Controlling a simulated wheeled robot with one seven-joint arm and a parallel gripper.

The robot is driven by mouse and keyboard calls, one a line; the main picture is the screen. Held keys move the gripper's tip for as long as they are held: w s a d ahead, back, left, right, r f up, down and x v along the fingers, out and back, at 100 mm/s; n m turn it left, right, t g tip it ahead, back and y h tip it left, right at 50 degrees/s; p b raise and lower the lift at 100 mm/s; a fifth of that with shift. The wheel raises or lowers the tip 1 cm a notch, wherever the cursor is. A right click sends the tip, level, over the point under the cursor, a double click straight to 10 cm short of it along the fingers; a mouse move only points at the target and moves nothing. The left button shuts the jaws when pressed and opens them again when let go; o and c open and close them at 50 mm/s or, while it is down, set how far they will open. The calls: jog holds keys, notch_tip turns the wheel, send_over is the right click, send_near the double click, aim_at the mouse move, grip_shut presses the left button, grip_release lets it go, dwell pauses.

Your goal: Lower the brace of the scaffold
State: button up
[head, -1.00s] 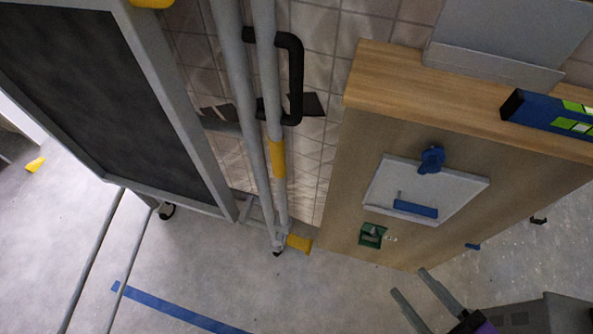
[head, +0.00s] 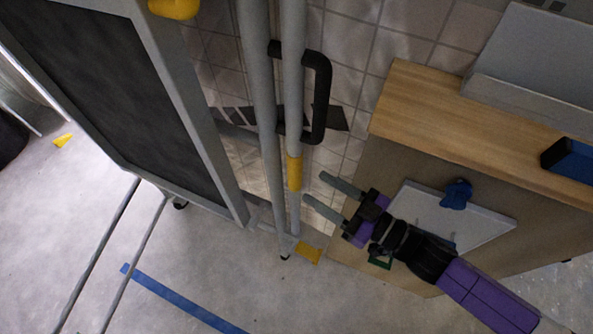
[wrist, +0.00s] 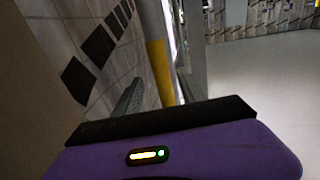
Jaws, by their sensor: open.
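The scaffold (head: 258,110) stands left of centre in the head view, with a dark panel (head: 95,85) in a grey frame. A grey upright tube, which looks like the brace (head: 294,225), carries a black handle (head: 322,95) and a yellow band (head: 294,173). My gripper (head: 316,187) is open and empty, just right of the tube near the yellow band, its fingers pointing at it. I see no contact. In the wrist view the yellow band (wrist: 162,72) is ahead, beside one grey finger. The other finger is hidden there.
A wooden cabinet (head: 480,112) stands at the right, close beside my arm, with a white board (head: 490,222) on its front. A yellow block (head: 308,253) is at the tube's foot. Open floor with blue tape (head: 185,303) lies in front.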

aim_at(300, 178)
jog(key=x, duration=0.7)
jog(key=shift+w+a, duration=0.15)
jog(key=shift+a, duration=0.1)
grip_shut()
dwell(1.2)
